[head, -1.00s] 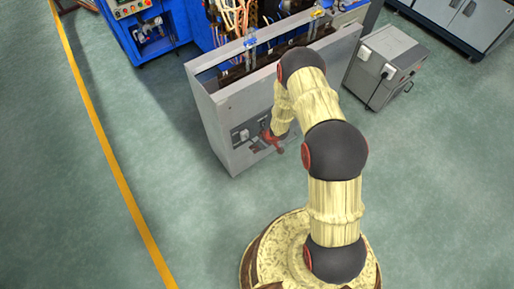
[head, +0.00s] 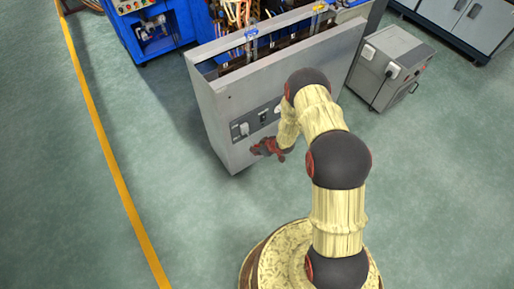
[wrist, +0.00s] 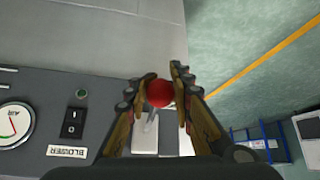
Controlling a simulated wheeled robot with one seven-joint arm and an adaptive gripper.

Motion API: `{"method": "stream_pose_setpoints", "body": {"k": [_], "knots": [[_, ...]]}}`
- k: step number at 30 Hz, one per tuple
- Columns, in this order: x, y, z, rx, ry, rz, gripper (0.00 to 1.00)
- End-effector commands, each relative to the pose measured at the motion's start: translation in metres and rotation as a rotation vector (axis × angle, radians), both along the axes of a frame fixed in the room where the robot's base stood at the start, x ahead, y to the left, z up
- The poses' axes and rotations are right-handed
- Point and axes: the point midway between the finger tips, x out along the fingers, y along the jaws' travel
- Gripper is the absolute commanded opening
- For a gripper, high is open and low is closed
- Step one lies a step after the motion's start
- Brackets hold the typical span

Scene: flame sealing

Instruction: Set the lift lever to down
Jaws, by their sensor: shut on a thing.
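The lever's red ball knob (wrist: 158,93) sits between my gripper's fingers (wrist: 156,88) in the wrist view, and they are shut on it. A pale lever stem (wrist: 151,118) runs from the knob to a white plate (wrist: 145,138) on the dark panel. The panel's lettering is upside down in this view, and the knob lies beyond the plate toward the cabinet's lower edge. In the head view my gripper (head: 268,148) is low at the front of the grey cabinet (head: 225,110) and hides the knob.
Beside the lever, the panel (wrist: 45,90) carries a BLOWER switch (wrist: 74,121) and a round gauge (wrist: 13,125). A grey box unit (head: 388,68) stands right of the cabinet. Open floor (head: 155,165) lies to the left, with a yellow line (head: 95,125).

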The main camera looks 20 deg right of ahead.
Motion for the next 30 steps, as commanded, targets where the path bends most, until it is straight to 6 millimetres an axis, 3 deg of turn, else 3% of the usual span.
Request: {"method": "stream_pose_setpoints", "body": {"k": [6, 30], "knots": [[0.0018, 0.0004, -0.0110, -0.001, 0.004, -0.002, 0.00], [0.0064, 0.0007, -0.0112, -0.001, -0.001, -0.001, 0.00]]}}
